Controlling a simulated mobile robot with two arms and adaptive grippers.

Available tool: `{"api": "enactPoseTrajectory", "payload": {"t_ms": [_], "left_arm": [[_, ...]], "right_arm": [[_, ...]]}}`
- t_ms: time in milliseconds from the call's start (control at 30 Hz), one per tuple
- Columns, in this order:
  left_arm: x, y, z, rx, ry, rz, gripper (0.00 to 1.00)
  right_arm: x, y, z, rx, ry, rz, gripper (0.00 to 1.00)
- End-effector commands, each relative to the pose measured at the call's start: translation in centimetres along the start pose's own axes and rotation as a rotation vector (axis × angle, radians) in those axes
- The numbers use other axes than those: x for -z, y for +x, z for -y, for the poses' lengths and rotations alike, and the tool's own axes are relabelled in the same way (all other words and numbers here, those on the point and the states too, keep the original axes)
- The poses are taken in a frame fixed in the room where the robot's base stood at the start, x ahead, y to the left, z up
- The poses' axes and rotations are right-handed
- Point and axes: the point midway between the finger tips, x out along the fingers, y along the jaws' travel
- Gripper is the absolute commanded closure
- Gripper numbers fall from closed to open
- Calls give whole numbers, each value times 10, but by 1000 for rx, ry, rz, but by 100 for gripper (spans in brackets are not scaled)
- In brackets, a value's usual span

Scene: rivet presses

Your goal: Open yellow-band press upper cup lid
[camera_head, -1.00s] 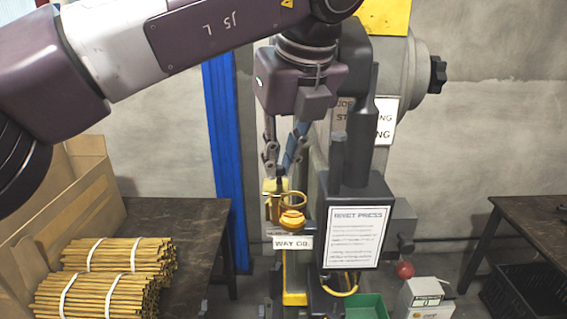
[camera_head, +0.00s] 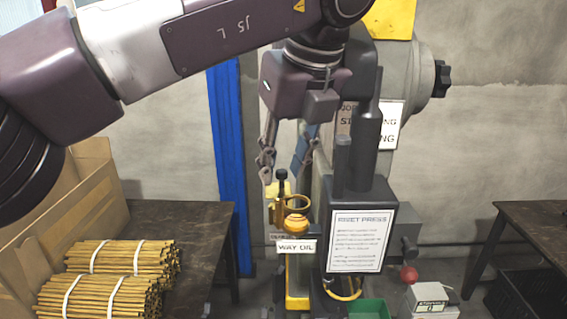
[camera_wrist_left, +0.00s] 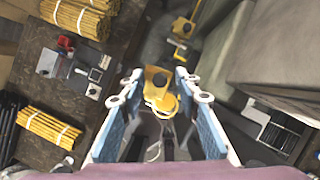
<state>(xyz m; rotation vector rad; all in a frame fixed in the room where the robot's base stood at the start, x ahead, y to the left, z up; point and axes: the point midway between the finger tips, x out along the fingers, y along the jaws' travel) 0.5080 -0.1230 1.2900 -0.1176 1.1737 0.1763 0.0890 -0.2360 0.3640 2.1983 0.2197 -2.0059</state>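The rivet press (camera_head: 372,195) stands at centre with a "WAY OIL" label (camera_head: 296,247) on its left side. Above the label is a yellow-orange cup (camera_head: 296,226) with a yellow ring (camera_head: 297,203) over it and a dark-knobbed post beside it. I cannot tell whether the ring is the raised lid. My left gripper (camera_head: 286,165) points down above these parts, open and empty, its fingers apart. In the left wrist view, a round yellow cup part (camera_wrist_left: 164,105) shows between the open fingers, below them. My right gripper is not in view.
A dark table (camera_head: 185,225) at left holds bundles of yellow rods (camera_head: 105,290) and a cardboard box (camera_head: 85,200). A blue post (camera_head: 228,150) stands behind. A green bin (camera_head: 366,309) and a red knob (camera_head: 408,274) are low at right.

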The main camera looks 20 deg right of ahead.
Motion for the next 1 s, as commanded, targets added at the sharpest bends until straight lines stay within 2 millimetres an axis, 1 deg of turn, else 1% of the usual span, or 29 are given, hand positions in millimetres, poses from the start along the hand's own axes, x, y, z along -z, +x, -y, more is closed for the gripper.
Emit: {"api": "enactPoseTrajectory", "payload": {"t_ms": [133,233,500,633,767,1000], "left_arm": [[0,-1,0,0,0,0,70],[-1,-8,0,1,-2,1,70],[0,-54,0,1,-1,3,70],[0,-68,1,0,-1,2,70],[0,-74,0,0,0,0,70],[0,-75,0,0,1,0,70]], "right_arm": [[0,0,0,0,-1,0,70],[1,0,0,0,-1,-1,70],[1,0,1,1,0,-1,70],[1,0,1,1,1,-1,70],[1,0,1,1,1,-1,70],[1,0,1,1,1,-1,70]]}}
